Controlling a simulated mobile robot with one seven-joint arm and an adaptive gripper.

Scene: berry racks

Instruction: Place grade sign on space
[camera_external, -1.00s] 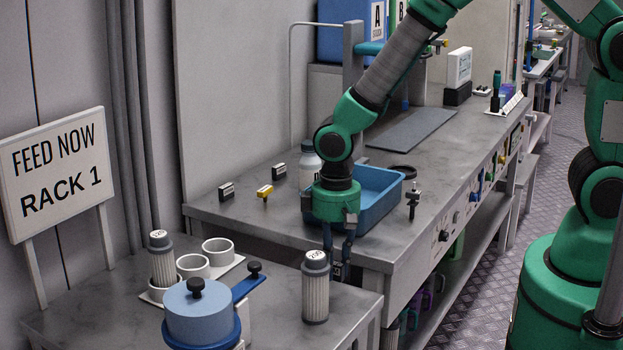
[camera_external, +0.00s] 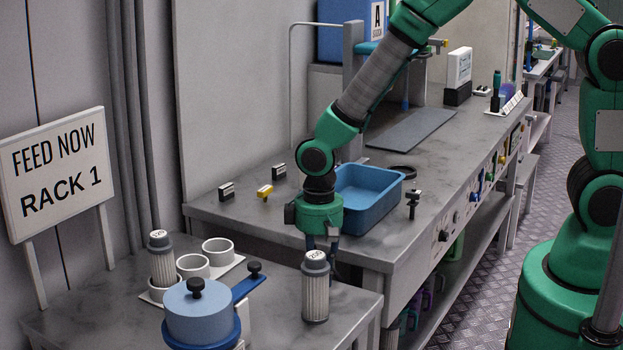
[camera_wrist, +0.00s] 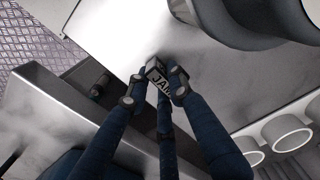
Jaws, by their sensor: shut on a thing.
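My gripper (camera_external: 322,258) hangs fingers-down over the gap between the front table and the long workbench. It is shut on a small grade sign (camera_wrist: 158,78), dark with a pale lettered face reading "JA…"; the rest of the word is covered by a finger. In the wrist view my fingertips (camera_wrist: 155,90) clasp the sign from both sides, above the front table's edge. In the external view the held sign is hidden behind the fingers and the grey cartridge. Two small black-and-white signs stand on the workbench, one at left (camera_external: 226,191) and one behind it (camera_external: 279,172).
A ribbed grey cartridge (camera_external: 316,290) stands just in front of my gripper. A blue lidded pot (camera_external: 200,315) and white cups (camera_external: 194,266) are to the left. A blue bin (camera_external: 385,212) sits behind my gripper, beside a black-topped post (camera_external: 412,200).

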